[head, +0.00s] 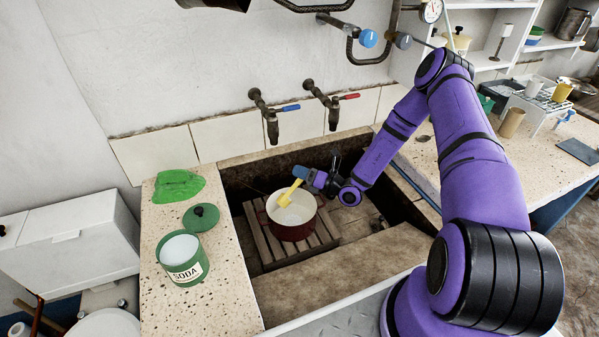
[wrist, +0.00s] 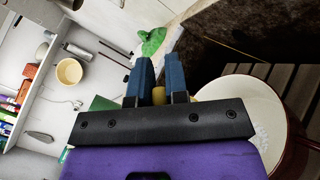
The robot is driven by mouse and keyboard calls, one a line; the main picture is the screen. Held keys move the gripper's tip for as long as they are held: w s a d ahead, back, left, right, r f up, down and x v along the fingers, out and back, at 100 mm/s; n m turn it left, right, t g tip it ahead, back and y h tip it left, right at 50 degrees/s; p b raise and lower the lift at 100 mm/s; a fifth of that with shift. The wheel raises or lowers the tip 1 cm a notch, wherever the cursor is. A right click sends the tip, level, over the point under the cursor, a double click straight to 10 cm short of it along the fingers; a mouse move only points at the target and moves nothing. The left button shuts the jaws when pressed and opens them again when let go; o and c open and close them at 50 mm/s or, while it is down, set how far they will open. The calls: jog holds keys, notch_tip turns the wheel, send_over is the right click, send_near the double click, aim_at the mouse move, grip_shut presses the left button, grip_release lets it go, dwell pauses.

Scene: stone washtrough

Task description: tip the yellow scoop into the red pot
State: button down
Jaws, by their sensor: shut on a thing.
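The yellow scoop (head: 289,195) is in my gripper (head: 315,181), tilted down and left over the open mouth of the red pot (head: 291,228). In the wrist view my gripper (wrist: 160,70) is shut, with a bit of the yellow scoop (wrist: 187,93) showing at the fingers. The rest of the scoop is hidden there. The red pot (wrist: 297,145) shows at the right of that view, with white stuff inside. The pot stands upright on a wooden slatted rack in the trough. I cannot tell whether the scoop still holds anything.
A green SODA tin (head: 182,262), open and holding white stuff, stands on the left ledge beside its green lid (head: 201,217) and a green cloth (head: 177,185). Two taps (head: 268,118) hang on the wall above the trough. The trough walls (head: 237,178) surround the pot.

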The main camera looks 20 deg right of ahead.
jog(key=shift+d, duration=0.1)
dwell(0.3)
jog(key=shift+w+d+f+m+t+y, duration=0.15)
jog(key=shift+d+f+m+t, duration=0.15)
jog(key=shift+d+m, duration=0.2)
jog(key=shift+w+d+f+m+t+y, duration=0.1)
jog(key=shift+d+f+m+t+y, duration=0.1)
jog(key=shift+d+f+m, duration=0.3)
jog(key=shift+w+d+f+m+t, duration=0.1)
jog(key=shift+d+f+m+t, duration=0.25)
jog(key=shift+m, duration=0.25)
jog(key=shift+w+d+f+m+t, duration=0.1)
jog(key=shift+d+f+m+t, duration=0.1)
jog(key=shift+d+m+t, duration=0.3)
jog(key=shift+a, duration=0.2)
jog(key=shift+d+f+m+t, duration=0.3)
jog(key=shift+f+m, duration=0.05)
jog(key=shift+m, duration=0.35)
jog(key=shift+d+f+m+t, duration=0.25)
jog(key=shift+d+f+m, duration=0.1)
jog(key=shift+m, duration=0.35)
